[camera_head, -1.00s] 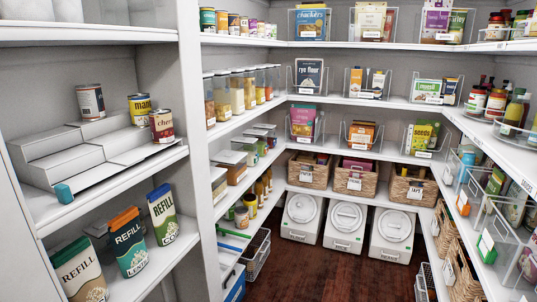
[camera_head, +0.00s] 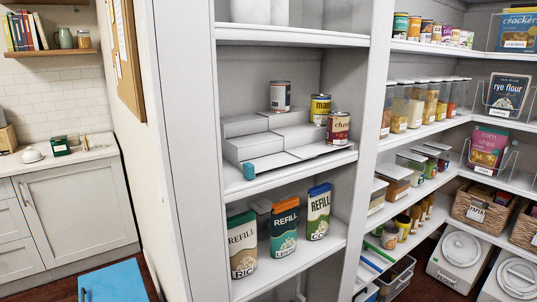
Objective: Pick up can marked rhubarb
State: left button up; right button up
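I cannot read the word rhubarb on any can. On the stepped white riser (camera_head: 270,140), a can with a white and dark label (camera_head: 280,96) stands on the top step at the back, its text not legible. A yellow can (camera_head: 320,109) and a dark red can (camera_head: 338,127), its label starting "cher", stand towards the right end. More cans (camera_head: 401,25) stand in a row on the high shelf at right, their labels too small to read. Neither of my grippers is in view.
Refill pouches (camera_head: 284,227) stand on the shelf below the riser. A small teal item (camera_head: 249,171) sits at the riser's front left. Storage jars (camera_head: 415,105) line the right shelves, with baskets (camera_head: 483,207) beyond. A kitchen counter (camera_head: 60,160) and a blue flat surface (camera_head: 115,281) are at left.

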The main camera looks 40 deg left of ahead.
aim_at(280, 91)
jog(key=u, duration=0.3)
jog(key=i+l+u, duration=0.15)
jog(key=i+u, duration=0.3)
jog(key=i+l+u, duration=0.35)
jog(key=i+u, duration=0.15)
